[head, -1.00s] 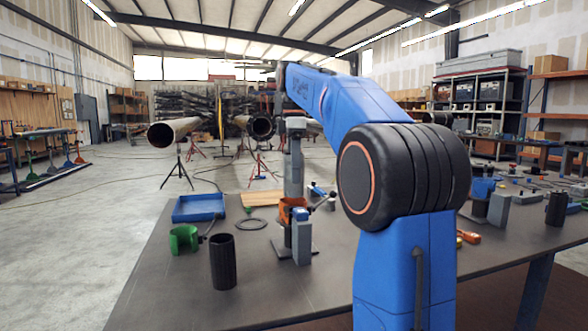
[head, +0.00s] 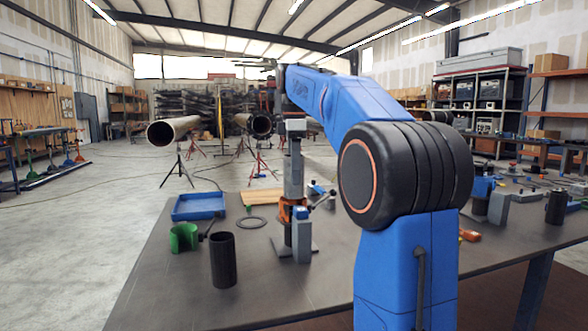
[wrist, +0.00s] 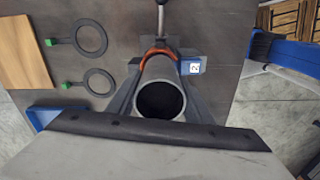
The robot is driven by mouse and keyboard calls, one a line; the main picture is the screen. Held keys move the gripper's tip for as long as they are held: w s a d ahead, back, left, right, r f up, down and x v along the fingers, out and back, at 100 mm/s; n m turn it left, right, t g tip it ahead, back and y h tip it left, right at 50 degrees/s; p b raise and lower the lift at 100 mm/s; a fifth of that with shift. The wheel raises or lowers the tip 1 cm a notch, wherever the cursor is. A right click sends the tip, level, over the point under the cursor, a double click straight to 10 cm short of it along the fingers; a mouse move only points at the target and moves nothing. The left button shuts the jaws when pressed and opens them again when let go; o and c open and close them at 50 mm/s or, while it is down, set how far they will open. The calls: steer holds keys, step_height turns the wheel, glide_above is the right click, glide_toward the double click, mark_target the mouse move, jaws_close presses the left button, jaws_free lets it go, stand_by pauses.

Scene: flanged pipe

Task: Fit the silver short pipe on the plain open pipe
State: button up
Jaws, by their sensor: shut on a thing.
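My gripper (head: 293,175) points down over the clamp stand with the orange collar (head: 288,212). It is shut on the silver short pipe, whose outline I cannot separate from the gripper in the head view. In the wrist view a grey pipe (wrist: 160,78) shows its round open mouth toward the camera, in line with the orange collar (wrist: 158,53). I cannot tell whether any gap lies between the held pipe and the pipe in the stand. A pale surface with a dark edge fills the bottom of the wrist view and hides what is below.
A black short tube (head: 222,261), a green clamp (head: 184,238), a blue tray (head: 199,206) and a flat ring (head: 250,223) are left of the stand. A wooden board (head: 262,197) lies behind. Long pipes rest on stands beyond.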

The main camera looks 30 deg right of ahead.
steer(key=shift+f, duration=1.2)
steer(key=shift+f, duration=0.45)
steer(key=o, duration=1.4)
step_height(320, 180, up, 12)
steer(key=shift+f, duration=0.1)
